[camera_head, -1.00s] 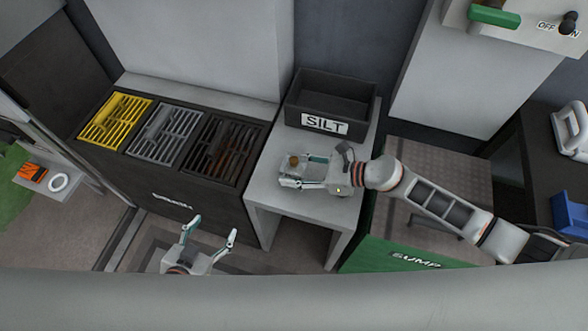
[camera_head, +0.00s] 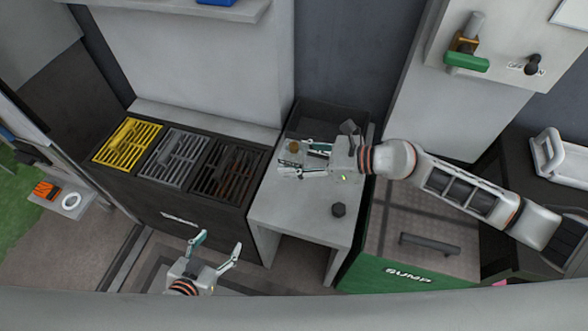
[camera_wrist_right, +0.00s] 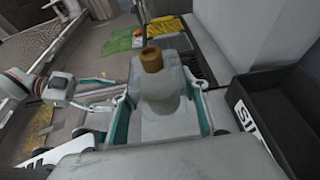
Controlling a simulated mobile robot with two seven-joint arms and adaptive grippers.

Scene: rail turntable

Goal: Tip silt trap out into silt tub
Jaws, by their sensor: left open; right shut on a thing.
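The silt trap, a pale translucent cup with a brown top (camera_wrist_right: 151,60), is between the two teal-padded fingers of my right gripper (camera_wrist_right: 160,112) in the right wrist view. In the wrist view the tub (camera_wrist_right: 290,108) is at right. My left gripper (camera_head: 219,243) is open and empty, low in front of the drain.
Yellow (camera_head: 127,143), grey (camera_head: 173,157) and dark (camera_head: 228,171) grates are at left. The green-fronted sump (camera_head: 420,278) is at right. A green-handled valve (camera_head: 467,62) is on the wall above.

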